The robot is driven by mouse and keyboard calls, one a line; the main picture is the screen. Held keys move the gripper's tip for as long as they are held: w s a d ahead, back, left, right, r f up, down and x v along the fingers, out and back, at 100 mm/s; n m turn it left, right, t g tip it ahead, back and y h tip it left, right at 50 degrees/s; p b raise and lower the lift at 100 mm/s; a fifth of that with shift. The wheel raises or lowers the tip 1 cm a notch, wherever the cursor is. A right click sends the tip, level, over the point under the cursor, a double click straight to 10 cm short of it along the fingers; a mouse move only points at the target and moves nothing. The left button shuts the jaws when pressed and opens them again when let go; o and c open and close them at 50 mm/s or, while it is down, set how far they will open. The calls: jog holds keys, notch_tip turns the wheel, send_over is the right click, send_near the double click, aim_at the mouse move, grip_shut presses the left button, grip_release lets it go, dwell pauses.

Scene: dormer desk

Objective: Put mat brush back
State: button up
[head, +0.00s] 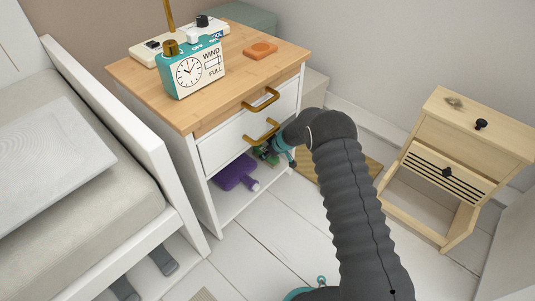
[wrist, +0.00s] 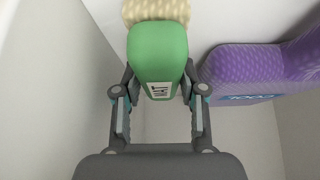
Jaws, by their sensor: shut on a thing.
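The mat brush appears to be the green block with a pale, patterned end (wrist: 158,45) in the wrist view. My gripper (wrist: 158,82) is shut on its green part, with one finger on each side. In the head view my gripper (head: 272,152) reaches into the open lower compartment of the white bedside cabinet (head: 206,190), below the drawers. Only a little green of the brush (head: 266,156) shows there. Whether the brush touches the shelf (head: 236,207) is hard to tell.
A purple item (head: 234,172) with a pale end lies close left of my gripper; it also shows in the wrist view (wrist: 240,66), right beside the brush. Brass drawer handles (head: 262,133) stick out above my gripper. A pale wooden nightstand (head: 447,160) stands at right.

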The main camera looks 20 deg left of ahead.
jog(key=shift+f+b, duration=0.2)
jog(key=shift+b, duration=0.2)
jog(key=o, duration=1.1)
jog(key=p, duration=0.2)
jog(key=shift+d+r+p, duration=0.1)
jog(key=shift+r+p, duration=0.2)
